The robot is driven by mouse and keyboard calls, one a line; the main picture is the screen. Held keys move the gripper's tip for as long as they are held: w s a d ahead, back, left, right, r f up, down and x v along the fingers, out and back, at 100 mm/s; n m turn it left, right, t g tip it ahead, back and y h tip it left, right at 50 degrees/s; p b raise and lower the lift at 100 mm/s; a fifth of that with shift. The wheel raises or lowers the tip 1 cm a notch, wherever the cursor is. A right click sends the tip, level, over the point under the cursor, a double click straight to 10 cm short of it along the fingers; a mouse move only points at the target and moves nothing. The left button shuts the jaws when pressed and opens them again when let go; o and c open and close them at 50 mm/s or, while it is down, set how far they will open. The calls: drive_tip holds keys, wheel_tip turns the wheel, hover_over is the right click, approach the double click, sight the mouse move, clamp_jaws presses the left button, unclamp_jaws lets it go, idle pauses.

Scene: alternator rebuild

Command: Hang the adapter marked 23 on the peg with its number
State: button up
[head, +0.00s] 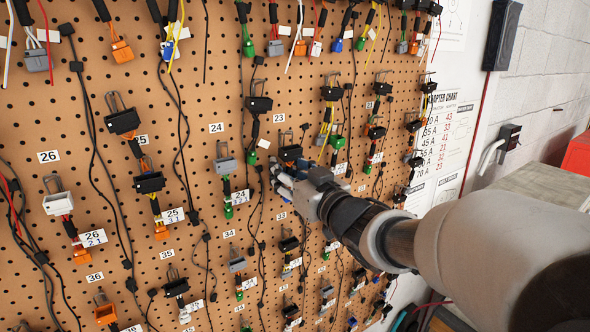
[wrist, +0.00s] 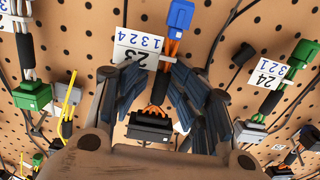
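The adapter marked 23 is in the middle of the wrist view, with a black connector (wrist: 150,127), orange wires, a white tag (wrist: 140,50) reading 23 and a blue plug (wrist: 180,15). In the head view its black connector (head: 290,153), with a wire loop, is just below the board label 23 (head: 279,118). My gripper (head: 284,176) is at the board just below that connector. In the wrist view its fingers (wrist: 163,76) close in from both sides on the adapter's cable beside the tag. Whether the loop sits over the peg cannot be told.
The pegboard (head: 190,85) is crowded with hanging adapters and cables. The adapter tagged 24 (head: 225,165) hangs to the left, and its tag (wrist: 268,75) shows in the wrist view. A green-plugged adapter (head: 338,142) hangs close on the right. A printed chart (head: 440,140) is further right.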

drive_tip(key=shift+f, duration=0.5)
drive_tip(key=shift+s+d, duration=0.2)
drive_tip(key=shift+s, duration=0.05)
drive_tip(key=v, duration=1.1)
drive_tip(key=shift+r, duration=0.35)
